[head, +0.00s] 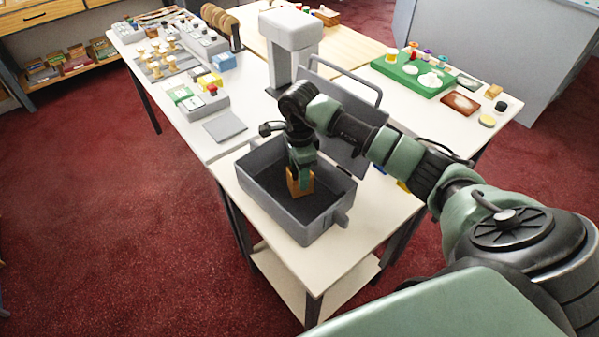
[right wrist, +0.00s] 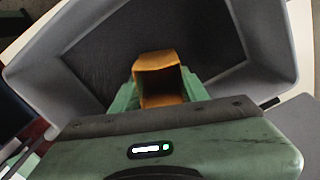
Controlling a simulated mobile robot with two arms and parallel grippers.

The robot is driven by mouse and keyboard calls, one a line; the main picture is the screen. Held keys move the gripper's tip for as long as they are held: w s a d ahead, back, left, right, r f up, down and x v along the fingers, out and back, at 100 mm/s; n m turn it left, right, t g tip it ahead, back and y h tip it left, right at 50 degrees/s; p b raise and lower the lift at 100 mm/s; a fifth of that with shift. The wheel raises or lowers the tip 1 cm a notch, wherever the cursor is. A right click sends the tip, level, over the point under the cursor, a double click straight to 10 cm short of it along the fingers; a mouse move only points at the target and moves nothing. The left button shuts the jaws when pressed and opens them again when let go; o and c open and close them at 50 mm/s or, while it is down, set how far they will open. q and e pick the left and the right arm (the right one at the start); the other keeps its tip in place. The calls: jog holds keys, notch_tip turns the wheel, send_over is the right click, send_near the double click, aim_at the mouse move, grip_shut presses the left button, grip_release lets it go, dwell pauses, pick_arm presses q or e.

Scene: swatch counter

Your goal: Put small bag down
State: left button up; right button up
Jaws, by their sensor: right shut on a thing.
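The small bag (head: 300,184) is an orange-brown open-topped paper bag. My right gripper (head: 301,175) is shut on it and points down inside the grey case (head: 312,232). In the right wrist view the bag (right wrist: 157,65) sits between the green fingers of my right gripper (right wrist: 160,95), with its dark opening showing. The case's dark lined floor (right wrist: 85,60) is around and beneath the bag. I cannot tell whether the bag touches the floor. My left gripper is not in view.
The case lid (head: 345,130) stands open at the back. The case rests on a white cart (head: 315,270) against the counter. A grey stand (head: 290,40), a green tray (head: 412,72) and small swatch items are behind. Red carpet lies around.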

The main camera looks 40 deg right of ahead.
jog(key=shift+f, duration=0.2)
jog(key=o, duration=1.3)
jog(key=shift+r, duration=0.1)
jog(key=shift+r, duration=0.5)
notch_tip(320, 180, up, 11)
jog(key=b, duration=0.2)
jog(key=shift+r+b, duration=0.15)
jog(key=shift+b, duration=0.15)
